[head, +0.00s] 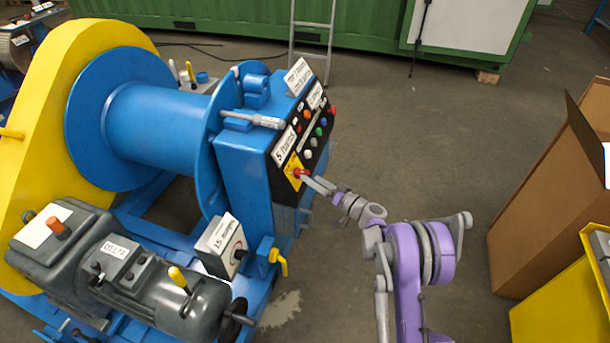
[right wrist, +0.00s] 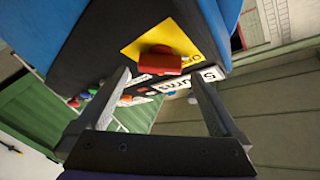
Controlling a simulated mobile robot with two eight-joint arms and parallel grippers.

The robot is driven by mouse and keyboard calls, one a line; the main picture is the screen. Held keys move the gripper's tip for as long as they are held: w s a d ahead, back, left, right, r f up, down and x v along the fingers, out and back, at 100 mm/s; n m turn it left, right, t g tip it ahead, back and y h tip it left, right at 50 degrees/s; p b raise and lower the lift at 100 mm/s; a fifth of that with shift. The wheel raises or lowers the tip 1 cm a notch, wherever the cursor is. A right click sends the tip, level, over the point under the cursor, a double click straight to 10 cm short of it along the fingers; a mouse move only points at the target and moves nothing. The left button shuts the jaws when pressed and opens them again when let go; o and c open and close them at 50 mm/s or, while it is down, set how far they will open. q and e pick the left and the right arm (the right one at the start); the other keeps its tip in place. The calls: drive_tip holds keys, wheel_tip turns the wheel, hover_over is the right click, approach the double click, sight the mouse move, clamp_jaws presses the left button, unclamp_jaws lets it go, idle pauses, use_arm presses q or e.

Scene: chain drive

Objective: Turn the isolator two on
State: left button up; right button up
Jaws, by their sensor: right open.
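A red rotary handle (head: 299,173) on a yellow plate (head: 292,166) sits low on the black control panel of the blue machine. In the right wrist view the red handle (right wrist: 160,60) lies roughly crosswise on its yellow plate (right wrist: 178,36), beyond the gap between my fingers. My right gripper (head: 309,179) is open right in front of the handle; both its fingers (right wrist: 161,80) show in the right wrist view with nothing held. I cannot tell whether they touch the handle. I cannot read which label names isolator two. My left gripper is not in view.
Coloured buttons (head: 308,142) and white labels sit above the handle. A grey box with a dial (head: 223,246) and a yellow-handled valve (head: 279,260) stand below left. A large blue drum (head: 150,130) fills the left. Cardboard boxes (head: 555,200) stand right; floor between is clear.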

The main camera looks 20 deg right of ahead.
sight(305, 174)
drive_tip(key=shift+x, duration=2.3)
drive_tip(key=shift+c, duration=0.2)
drive_tip(key=c, duration=1.1)
drive_tip(key=shift+c, duration=0.2)
